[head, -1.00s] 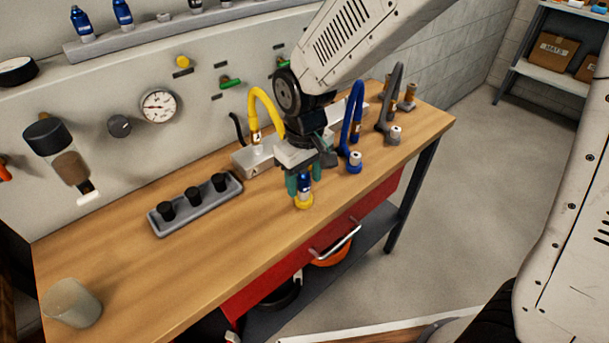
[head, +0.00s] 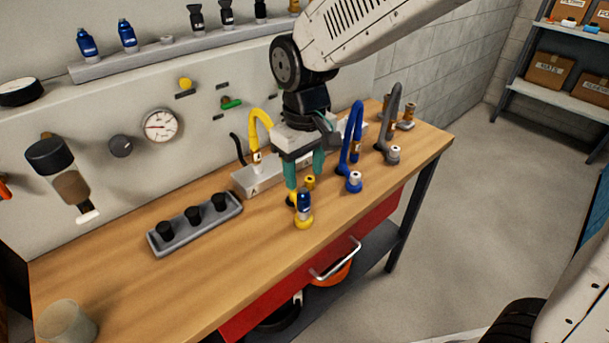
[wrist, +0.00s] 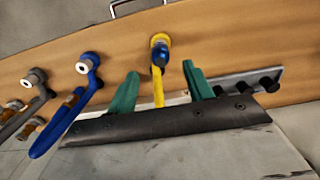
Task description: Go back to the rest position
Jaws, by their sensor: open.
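My gripper (head: 305,188) is open and empty above the workbench (head: 120,285). Its teal fingers also show in the wrist view (wrist: 160,70), spread apart. A blue fitting in a yellow collar (head: 304,208) stands upright on the bench, just in front of and below the fingers, apart from them. In the wrist view this blue fitting (wrist: 159,55) appears beyond the gap between the fingertips. A yellow hose (head: 262,120) arches up behind my gripper, and part of it is hidden by the gripper.
A blue hose (head: 356,135) and a grey hose (head: 392,110) stand close to the right. A grey tray (head: 160,247) with black caps lies to the left, and a cup (head: 66,322) stands at the front left. The wall shelf (head: 160,58) holds several bottles.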

